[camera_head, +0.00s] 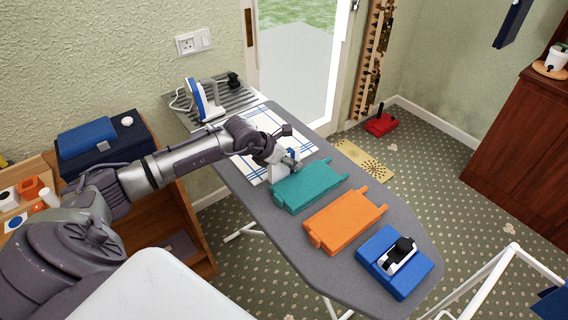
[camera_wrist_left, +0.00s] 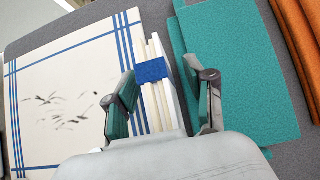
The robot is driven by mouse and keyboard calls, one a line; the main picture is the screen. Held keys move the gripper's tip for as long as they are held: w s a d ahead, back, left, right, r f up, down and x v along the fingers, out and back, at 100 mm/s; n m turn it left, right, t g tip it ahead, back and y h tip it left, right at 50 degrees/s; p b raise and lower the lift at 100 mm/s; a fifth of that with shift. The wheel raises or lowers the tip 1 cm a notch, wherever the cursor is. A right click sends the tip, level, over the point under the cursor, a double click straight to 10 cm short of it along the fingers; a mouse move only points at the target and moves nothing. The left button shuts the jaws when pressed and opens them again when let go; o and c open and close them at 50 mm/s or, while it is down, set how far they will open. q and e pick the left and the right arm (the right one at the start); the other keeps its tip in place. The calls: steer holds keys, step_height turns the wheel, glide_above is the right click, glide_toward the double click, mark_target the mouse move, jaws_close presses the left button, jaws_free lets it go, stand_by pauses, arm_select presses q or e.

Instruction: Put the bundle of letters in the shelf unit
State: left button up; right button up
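The bundle of letters (camera_head: 280,173), white with a blue band, stands on the ironing board between the checked cloth and the teal folded item. In the left wrist view the bundle (camera_wrist_left: 164,100) shows upright edges of several envelopes under the band. My left gripper (camera_head: 285,160) is over it; in the wrist view its two fingers (camera_wrist_left: 160,72) are apart, one on each side of the bundle, with a gap visible at the right finger. Contact at the left finger is unclear. A wooden shelf unit (camera_head: 196,215) is at the left, partly hidden by my arm. My right gripper is not in view.
The ironing board (camera_head: 258,205) also holds an iron (camera_head: 205,100), a checked cloth (camera_head: 245,165), a teal item (camera_head: 308,184), an orange item (camera_head: 345,218) and a blue item (camera_head: 374,268). A dark blue box (camera_head: 105,155) sits on the shelf unit. A white rack (camera_head: 480,275) is front right.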

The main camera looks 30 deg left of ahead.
arm_select(q)
jaws_close()
steer(key=shift+r, duration=0.1)
